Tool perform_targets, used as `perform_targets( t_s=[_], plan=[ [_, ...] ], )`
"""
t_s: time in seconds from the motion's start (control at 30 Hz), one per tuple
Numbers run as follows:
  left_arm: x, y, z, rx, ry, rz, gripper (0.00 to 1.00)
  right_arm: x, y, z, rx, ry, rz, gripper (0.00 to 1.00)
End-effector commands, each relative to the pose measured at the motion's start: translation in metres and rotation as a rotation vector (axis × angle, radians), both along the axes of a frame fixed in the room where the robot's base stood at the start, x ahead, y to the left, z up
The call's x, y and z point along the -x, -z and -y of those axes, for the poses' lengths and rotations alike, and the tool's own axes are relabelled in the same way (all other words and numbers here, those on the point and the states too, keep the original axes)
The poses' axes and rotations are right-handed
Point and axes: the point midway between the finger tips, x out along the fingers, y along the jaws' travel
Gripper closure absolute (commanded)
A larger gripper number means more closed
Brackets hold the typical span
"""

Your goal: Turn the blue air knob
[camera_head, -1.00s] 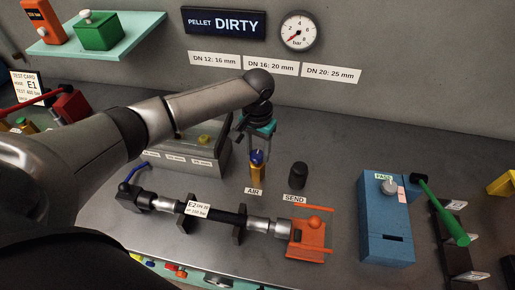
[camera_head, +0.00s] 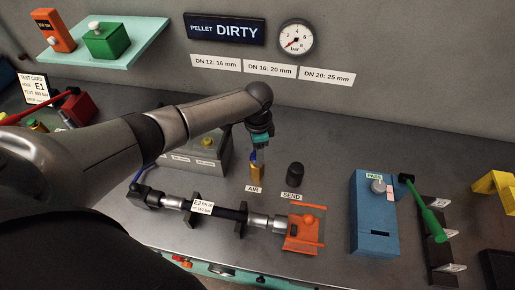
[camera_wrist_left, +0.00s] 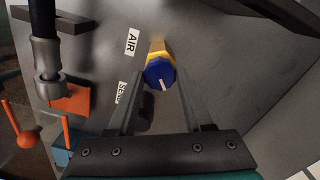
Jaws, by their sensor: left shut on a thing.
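The blue air knob (camera_head: 253,155) sits on top of a yellow valve body (camera_head: 256,173) standing on the bench behind the AIR label (camera_head: 254,189). In the left wrist view the knob (camera_wrist_left: 160,72) is a blue disc with a white pointer line on its face. My left gripper (camera_head: 259,153) reaches down from above and is shut on the knob, with a finger on each side. In the head view the gripper hides most of the knob. My right gripper is in neither view.
A black SEND knob (camera_head: 295,175) stands close to the right of the valve. A hose assembly (camera_head: 228,214) lies in front, ending at an orange block (camera_head: 302,234). A grey box (camera_head: 200,152) is left of the valve. A pressure gauge (camera_head: 297,38) hangs on the wall.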

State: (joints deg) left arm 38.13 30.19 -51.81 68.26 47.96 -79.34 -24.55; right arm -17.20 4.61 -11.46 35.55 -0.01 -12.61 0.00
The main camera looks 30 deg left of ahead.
Motion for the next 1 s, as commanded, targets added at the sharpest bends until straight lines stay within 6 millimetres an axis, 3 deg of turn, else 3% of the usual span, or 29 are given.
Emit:
perform_targets(
  t_s=[0.5, 1.0],
  plan=[
    [0.0005, -0.0008, 0.0009, 0.001, 0.462, 0.002, 1.00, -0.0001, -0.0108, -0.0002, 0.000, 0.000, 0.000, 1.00],
    [0.0009, -0.0006, 0.0014, 0.002, 0.680, 0.002, 1.00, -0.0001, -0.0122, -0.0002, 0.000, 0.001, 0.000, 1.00]
  ],
)
